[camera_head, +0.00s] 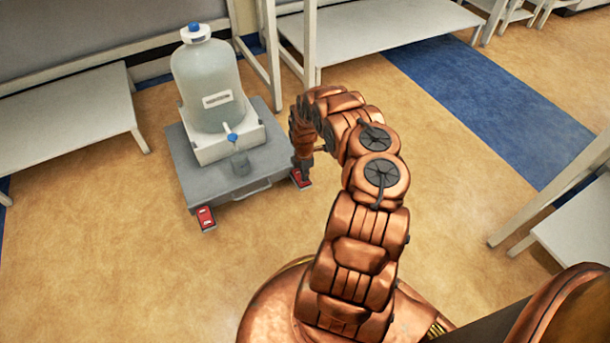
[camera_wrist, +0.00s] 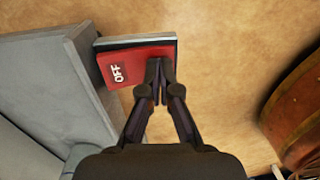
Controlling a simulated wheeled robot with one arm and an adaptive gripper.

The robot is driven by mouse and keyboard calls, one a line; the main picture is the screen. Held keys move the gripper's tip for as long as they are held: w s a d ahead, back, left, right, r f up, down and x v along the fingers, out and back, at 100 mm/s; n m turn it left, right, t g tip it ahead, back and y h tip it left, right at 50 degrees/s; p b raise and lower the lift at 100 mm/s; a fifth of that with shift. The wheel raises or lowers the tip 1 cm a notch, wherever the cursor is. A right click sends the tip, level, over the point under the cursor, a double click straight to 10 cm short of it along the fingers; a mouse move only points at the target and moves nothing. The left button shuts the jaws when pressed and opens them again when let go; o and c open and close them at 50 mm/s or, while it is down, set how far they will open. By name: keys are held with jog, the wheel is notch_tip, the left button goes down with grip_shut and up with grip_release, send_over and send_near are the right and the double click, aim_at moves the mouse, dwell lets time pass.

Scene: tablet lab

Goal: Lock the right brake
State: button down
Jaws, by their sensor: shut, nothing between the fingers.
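The right brake is a red pedal (camera_head: 301,179) at the front right corner of the grey cart (camera_head: 186,163). In the wrist view the red pedal (camera_wrist: 136,66) shows a white "OFF" label at its left end and a grey edge behind it. My gripper (camera_wrist: 160,64) is shut and empty, with its fingertips over the right part of the pedal. I cannot tell whether the tips touch it. In the head view my gripper (camera_head: 303,178) points down at the right pedal and hides part of it. The left brake (camera_head: 205,217) is a similar red pedal at the cart's front left corner.
A large clear carboy (camera_head: 208,85) with a blue cap stands on a white stand (camera_head: 226,145) on the cart. White tables stand at the left (camera_head: 75,120), back (camera_head: 370,40) and right (camera_head: 580,230). The floor before the cart is clear.

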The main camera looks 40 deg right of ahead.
jog(key=shift+r+p, duration=0.5)
jog(key=r+p, duration=0.2)
jog(key=p, duration=0.1)
jog(key=r+p, duration=0.2)
jog(key=shift+s+a+r, duration=0.1)
jog(key=shift+s, duration=0.2)
notch_tip(320, 180, up, 10)
jog(key=s+p, duration=0.1)
jog(key=p, duration=0.2)
jog(key=shift+s+a+f, duration=0.2)
jog(key=shift+s+f, duration=0.05)
dwell(0.4)
